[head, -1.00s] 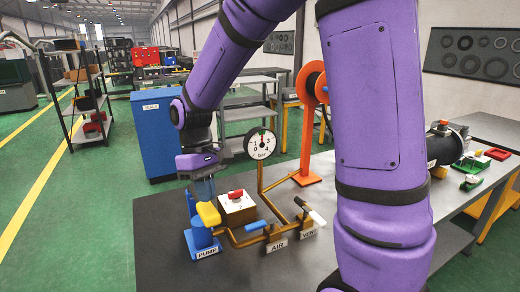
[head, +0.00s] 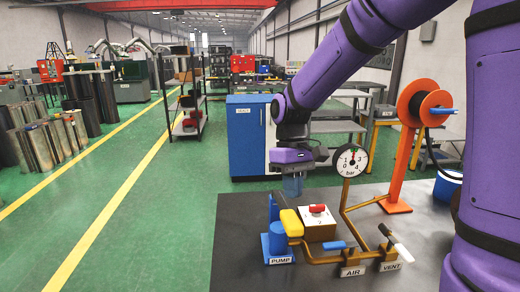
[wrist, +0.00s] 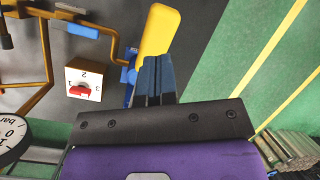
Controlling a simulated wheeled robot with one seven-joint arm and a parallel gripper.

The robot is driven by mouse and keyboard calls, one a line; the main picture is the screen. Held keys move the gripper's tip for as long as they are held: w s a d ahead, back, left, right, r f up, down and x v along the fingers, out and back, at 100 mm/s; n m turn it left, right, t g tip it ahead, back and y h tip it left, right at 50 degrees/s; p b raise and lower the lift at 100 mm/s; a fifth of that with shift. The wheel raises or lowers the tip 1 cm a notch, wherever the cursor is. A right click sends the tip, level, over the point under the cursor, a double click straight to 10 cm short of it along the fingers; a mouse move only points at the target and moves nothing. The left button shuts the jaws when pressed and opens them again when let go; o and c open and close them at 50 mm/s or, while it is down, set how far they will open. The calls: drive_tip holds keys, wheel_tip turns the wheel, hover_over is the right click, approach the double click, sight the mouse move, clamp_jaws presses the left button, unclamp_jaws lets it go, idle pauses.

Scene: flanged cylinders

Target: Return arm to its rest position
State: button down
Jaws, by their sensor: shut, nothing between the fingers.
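My purple arm reaches over the bench from the right. My gripper (head: 292,186) hangs pointing down above and behind the pump. In the wrist view its dark blue fingers (wrist: 153,80) are together and empty, beside the yellow handle (wrist: 157,32) in the picture. The blue pump (head: 278,240), labelled PUMP, carries that yellow handle (head: 291,222). I cannot tell the exact gap between fingers and handle.
A dark bench (head: 235,235) bears a pressure gauge (head: 352,161), a white box with a red knob (head: 318,215), an AIR lever (head: 340,246) and a VENT lever (head: 400,249). An orange reel stand (head: 397,170) stands right.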

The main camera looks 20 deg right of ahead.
drive_tip(key=shift+r, duration=0.1)
drive_tip(key=shift+s+d+r, duration=0.15)
drive_tip(key=shift+s+r, duration=0.1)
drive_tip(key=shift+r, duration=0.05)
drive_tip(key=s+d+r+m+t, duration=0.2)
drive_tip(key=s+d+r+t, duration=0.1)
drive_tip(key=s, duration=0.5)
drive_tip(key=s+d+r+m+t, duration=0.1)
drive_tip(key=s+d+r+t, duration=0.2)
drive_tip(key=s+r+t, duration=0.3)
drive_tip(key=s+r, duration=0.1)
drive_tip(key=s, duration=0.2)
drive_tip(key=shift+s+d+r+m+h, duration=0.15)
drive_tip(key=shift+d+r+m+h, duration=0.15)
drive_tip(key=shift+r+m+h, duration=0.1)
